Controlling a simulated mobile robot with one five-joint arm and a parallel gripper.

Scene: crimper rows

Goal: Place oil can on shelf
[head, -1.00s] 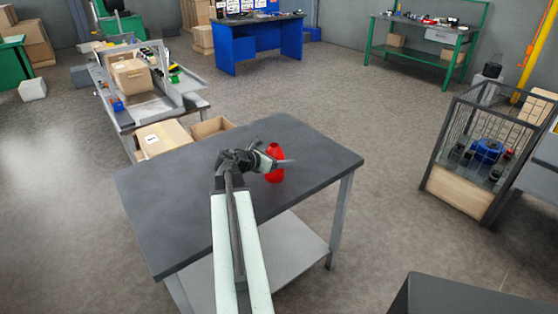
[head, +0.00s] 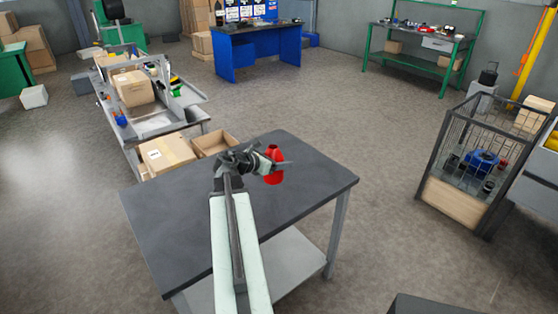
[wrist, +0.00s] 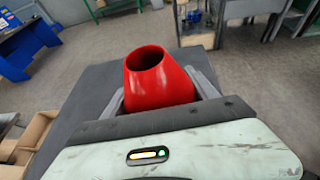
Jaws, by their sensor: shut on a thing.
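The red oil can (head: 274,173) is held at the end of my arm in the head view, over the dark top of a table (head: 170,215). My gripper (head: 275,162) is shut on the can, one finger on each side. In the wrist view the can (wrist: 157,88) shows its round open mouth between the grey fingers of my gripper (wrist: 162,92), and its lower part is hidden. This table has a grey lower shelf (head: 295,255), partly hidden by the top and my arm. A green bench (head: 425,35) at the back right also has a lower shelf (head: 422,62).
Open cardboard boxes (head: 213,144) stand just beyond the table. A long workbench with boxes (head: 150,123) is at the left. A blue desk (head: 262,45) stands at the back. A wire cage (head: 455,198) is at the right. The floor between is clear.

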